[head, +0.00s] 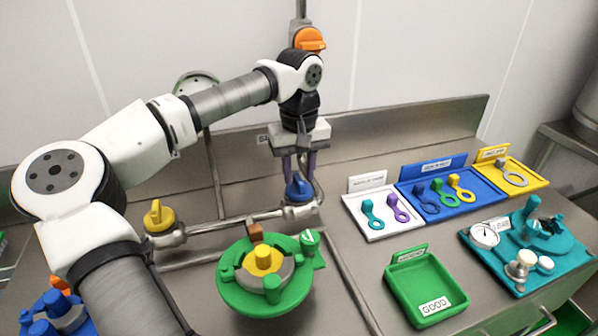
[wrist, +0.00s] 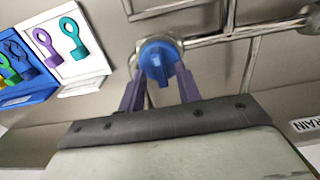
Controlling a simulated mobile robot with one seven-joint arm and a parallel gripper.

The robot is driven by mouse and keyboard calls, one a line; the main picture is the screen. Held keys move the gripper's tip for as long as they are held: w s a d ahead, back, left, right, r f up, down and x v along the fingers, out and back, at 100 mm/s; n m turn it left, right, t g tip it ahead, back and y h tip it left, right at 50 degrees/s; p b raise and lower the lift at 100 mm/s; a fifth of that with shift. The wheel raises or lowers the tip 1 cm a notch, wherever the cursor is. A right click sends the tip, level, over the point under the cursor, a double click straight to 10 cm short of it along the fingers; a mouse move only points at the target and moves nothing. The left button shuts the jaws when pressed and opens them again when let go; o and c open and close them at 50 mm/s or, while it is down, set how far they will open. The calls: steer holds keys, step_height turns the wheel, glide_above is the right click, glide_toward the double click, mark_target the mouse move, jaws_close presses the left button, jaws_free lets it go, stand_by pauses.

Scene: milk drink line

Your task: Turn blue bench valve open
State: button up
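The blue bench valve (head: 299,187) is a blue knob on a steel pipe fitting at the back of the bench. My gripper (head: 298,172) points down over it from above, its purple fingers on either side of the knob. In the wrist view, the blue valve (wrist: 159,62) shows its raised handle bar between the two finger tips (wrist: 160,88). The fingers are apart, with a visible gap around the bar. Whether a finger touches the knob's rim I cannot tell.
A yellow valve (head: 159,216) sits on the same pipe (head: 237,221) to the left. A green round fixture (head: 230,296) stands in front. White (head: 385,227), blue (head: 480,212) and yellow (head: 535,184) trays, a green GOOD tray (head: 399,293) and a teal fixture (head: 500,278) lie to the right.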

steer(key=shift+f, duration=0.55)
jaws_close()
